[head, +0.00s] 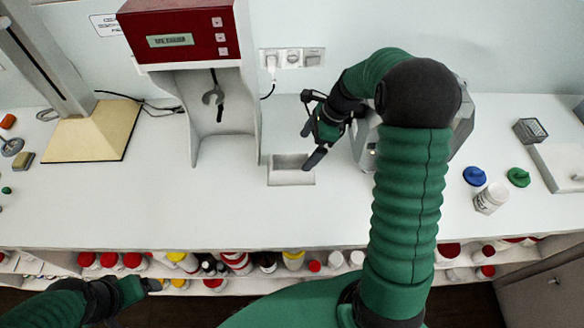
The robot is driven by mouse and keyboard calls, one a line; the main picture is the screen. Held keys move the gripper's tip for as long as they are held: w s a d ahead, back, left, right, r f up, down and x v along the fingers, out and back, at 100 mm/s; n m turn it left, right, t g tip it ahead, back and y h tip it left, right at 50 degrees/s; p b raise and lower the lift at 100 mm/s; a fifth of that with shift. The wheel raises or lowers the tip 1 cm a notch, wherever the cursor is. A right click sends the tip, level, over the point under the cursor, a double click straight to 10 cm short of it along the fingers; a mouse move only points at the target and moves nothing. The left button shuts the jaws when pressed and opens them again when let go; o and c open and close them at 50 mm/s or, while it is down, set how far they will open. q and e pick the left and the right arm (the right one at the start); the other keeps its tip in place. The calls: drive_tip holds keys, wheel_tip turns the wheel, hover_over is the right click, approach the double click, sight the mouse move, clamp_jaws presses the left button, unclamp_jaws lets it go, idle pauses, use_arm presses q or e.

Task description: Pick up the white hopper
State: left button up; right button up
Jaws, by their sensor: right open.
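A small white rectangular open-topped piece (291,180), which looks like the white hopper, sits on the white bench near the middle. Its inside looks grey. My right gripper (310,144) is open and empty, its fingers pointing down and left over the bench. In the picture, its lower fingertip overlaps the hopper's upper right corner; I cannot tell whether it touches. My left gripper (152,285) is low at the left, in front of the bench edge, and its jaw opening is unclear.
A grey machine (464,118) stands partly hidden behind my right arm. A red-and-white mixer (180,40) stands left of the hopper. A white jar (490,198) and blue (474,176) and green lids (518,177) lie right. Bottles fill the shelf below.

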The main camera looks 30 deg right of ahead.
hover_over(288, 168)
drive_tip(key=s, duration=0.3)
wheel_tip(288, 168, down, 6)
drive_tip(key=shift+w+f, duration=0.1)
drive_tip(key=shift+w, duration=0.05)
drive_tip(key=f, duration=0.1)
drive_tip(key=w+f+p, duration=0.1)
drive_tip(key=f, duration=0.3)
drive_tip(key=shift+w+a, duration=0.25)
drive_tip(key=shift+a+r, duration=0.1)
drive_tip(key=shift+a, duration=0.3)
drive_tip(key=c, duration=0.5)
drive_tip(key=shift+d, duration=0.2)
drive_tip(key=c, duration=1)
